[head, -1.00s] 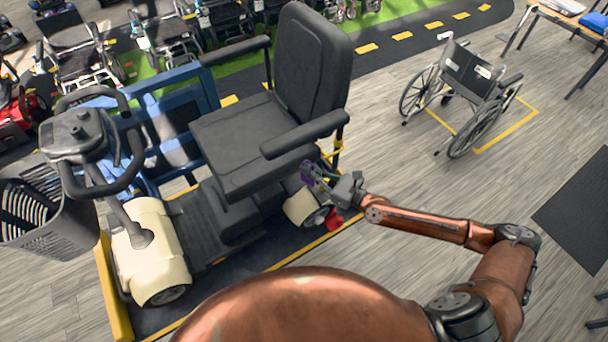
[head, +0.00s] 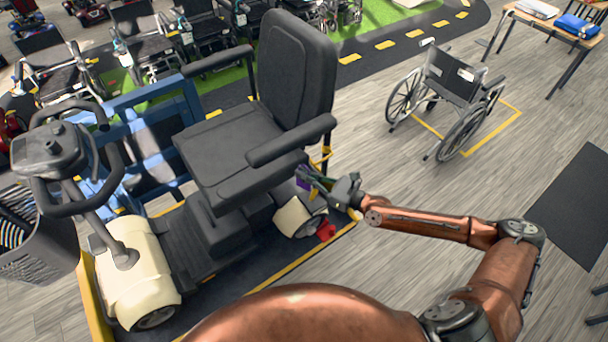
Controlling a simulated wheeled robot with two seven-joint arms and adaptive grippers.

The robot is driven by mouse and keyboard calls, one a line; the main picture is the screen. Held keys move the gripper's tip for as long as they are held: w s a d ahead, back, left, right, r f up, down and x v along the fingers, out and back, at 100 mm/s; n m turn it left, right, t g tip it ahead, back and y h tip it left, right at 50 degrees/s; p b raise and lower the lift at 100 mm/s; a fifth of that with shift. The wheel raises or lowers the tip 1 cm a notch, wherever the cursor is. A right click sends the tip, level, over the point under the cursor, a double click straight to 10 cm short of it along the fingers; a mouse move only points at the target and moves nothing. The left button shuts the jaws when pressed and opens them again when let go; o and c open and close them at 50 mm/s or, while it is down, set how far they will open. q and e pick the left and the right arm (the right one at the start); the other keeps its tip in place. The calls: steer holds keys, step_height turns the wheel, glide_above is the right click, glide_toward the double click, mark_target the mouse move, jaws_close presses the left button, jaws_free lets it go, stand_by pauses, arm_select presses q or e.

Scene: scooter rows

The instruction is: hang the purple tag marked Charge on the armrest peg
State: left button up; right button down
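The purple tag (head: 303,178) is small in the head view, at the fingertips of my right gripper (head: 314,181). The gripper appears shut on it. Its lettering is too small to read. Tag and gripper are just below the near armrest (head: 290,140) of the grey scooter seat, apart from the armrest's top. A small yellow part (head: 325,153) shows under the armrest's rear end. I cannot make out the peg for sure. My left gripper is out of view.
The scooter's cream rear wheel cover (head: 295,217) and a red part (head: 326,230) lie below the gripper. The seat back (head: 297,70) rises behind the armrest. A wheelchair (head: 450,95) stands farther right. The floor between is clear.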

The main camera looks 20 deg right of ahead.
steer(key=shift+d, duration=0.3)
stand_by(0.7)
steer(key=shift+w+d+b, duration=0.35)
steer(key=shift+d+b, duration=0.55)
steer(key=shift+b, duration=0.55)
steer(key=shift+w+d+b, duration=0.35)
steer(key=shift+d+b, duration=0.5)
steer(key=shift+b, duration=0.6)
stand_by(0.3)
steer(key=shift+w+d+f+b, duration=0.2)
steer(key=shift+d+b, duration=0.35)
steer(key=shift+b, duration=0.75)
steer(key=shift+f+b, duration=0.6)
steer(key=shift+f, duration=0.1)
stand_by(0.4)
steer(key=c, duration=2.1)
jaws_free()
